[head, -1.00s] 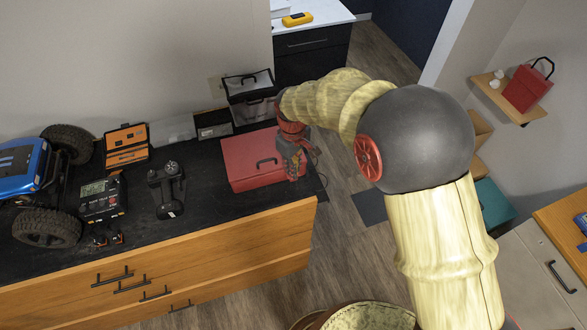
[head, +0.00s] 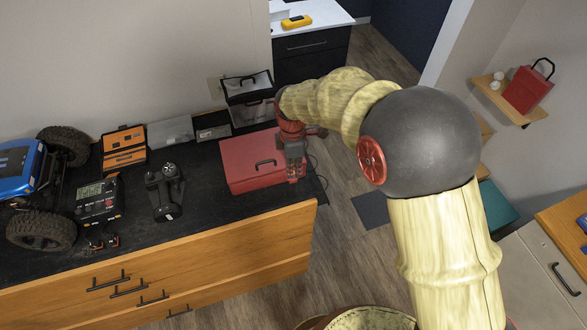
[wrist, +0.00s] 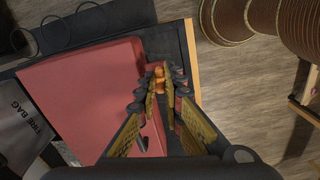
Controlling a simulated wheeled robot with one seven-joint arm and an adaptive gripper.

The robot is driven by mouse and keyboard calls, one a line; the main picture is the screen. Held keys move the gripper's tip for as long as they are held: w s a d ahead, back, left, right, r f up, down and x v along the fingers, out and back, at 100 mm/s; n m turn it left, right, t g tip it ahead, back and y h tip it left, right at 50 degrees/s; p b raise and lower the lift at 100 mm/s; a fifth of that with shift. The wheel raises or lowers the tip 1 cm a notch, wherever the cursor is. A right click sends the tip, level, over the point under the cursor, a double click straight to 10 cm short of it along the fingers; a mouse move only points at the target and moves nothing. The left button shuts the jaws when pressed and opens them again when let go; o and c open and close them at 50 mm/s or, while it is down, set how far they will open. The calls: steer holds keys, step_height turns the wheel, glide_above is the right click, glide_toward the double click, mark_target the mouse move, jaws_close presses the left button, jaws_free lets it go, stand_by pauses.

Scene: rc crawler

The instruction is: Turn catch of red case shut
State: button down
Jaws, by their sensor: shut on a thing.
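The red case (head: 252,160) lies closed on the dark worktop, at its right end, with a black handle on its lid. It fills the left of the wrist view (wrist: 85,95). My gripper (head: 293,170) is at the right side of the case in the head view. In the wrist view, the two fingers of my gripper (wrist: 160,85) come together at the case's edge, with a small orange piece (wrist: 159,78), apparently the catch, between their tips. The fingers hide part of the catch, so I cannot tell its exact angle.
A controller (head: 165,190), a charger (head: 98,200), an orange-black box (head: 124,148) and a blue crawler (head: 20,170) stand left on the worktop. The worktop's right edge is close to my gripper, with open floor beyond.

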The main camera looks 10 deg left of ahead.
steer(key=shift+n, duration=0.8)
steer(key=shift+w, duration=0.1)
steer(key=c, duration=2)
jaws_free()
steer(key=shift+c, duration=0.2)
steer(key=shift+o, duration=0.6)
steer(key=shift+r, duration=0.1)
steer(key=shift+r, duration=3.9)
